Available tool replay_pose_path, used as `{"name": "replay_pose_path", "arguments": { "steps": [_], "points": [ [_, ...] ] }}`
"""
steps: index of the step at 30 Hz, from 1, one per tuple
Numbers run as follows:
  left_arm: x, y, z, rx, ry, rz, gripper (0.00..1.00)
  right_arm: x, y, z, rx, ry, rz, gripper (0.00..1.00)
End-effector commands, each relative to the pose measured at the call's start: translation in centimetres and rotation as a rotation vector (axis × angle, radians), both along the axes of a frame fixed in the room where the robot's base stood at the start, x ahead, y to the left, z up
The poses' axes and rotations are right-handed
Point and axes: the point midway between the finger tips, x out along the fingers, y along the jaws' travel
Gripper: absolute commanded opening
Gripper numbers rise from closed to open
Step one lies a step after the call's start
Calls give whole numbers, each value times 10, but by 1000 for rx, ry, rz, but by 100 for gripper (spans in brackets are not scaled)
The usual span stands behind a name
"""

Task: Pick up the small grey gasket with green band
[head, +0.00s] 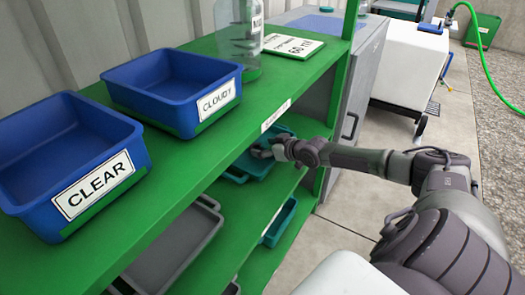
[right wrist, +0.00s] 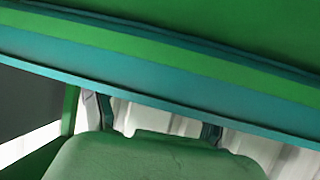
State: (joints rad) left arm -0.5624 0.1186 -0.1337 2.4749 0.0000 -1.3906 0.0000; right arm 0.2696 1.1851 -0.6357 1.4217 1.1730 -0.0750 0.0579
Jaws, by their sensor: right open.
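I cannot make out the small grey gasket with green band in either view. My right gripper (head: 262,152) reaches under the green top into the shelf, at a teal tray (head: 258,168). It is open, and no object shows between its fingers. In the right wrist view the two fingertips (right wrist: 159,122) stand apart, with pale ribbed wall behind them. A teal rim with a green band (right wrist: 190,55) crosses above them and hides what lies beyond. The left gripper is in neither view.
Blue bins labelled CLEAR (head: 95,185) and CLOUDY (head: 217,100) stand on the green shelf top (head: 190,165), with a clear bottle (head: 238,45) behind. A grey tray (head: 175,250) lies on a lower level. A grey cabinet (head: 362,85) borders the shelf; paved floor lies right.

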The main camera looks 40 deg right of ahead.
Motion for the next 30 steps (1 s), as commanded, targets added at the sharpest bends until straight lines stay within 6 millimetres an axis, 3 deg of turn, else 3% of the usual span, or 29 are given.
{"name": "replay_pose_path", "arguments": {
  "steps": [6, 16, 30],
  "points": [
    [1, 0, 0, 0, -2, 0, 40, 0, 0, 0, 0, 1, 0, 74],
    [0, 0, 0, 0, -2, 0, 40, 0, 0, 0, 0, 1, 0, 20],
    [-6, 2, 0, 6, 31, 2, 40, 0, 0, 5, 0, 1, 1, 20]
  ]
}}
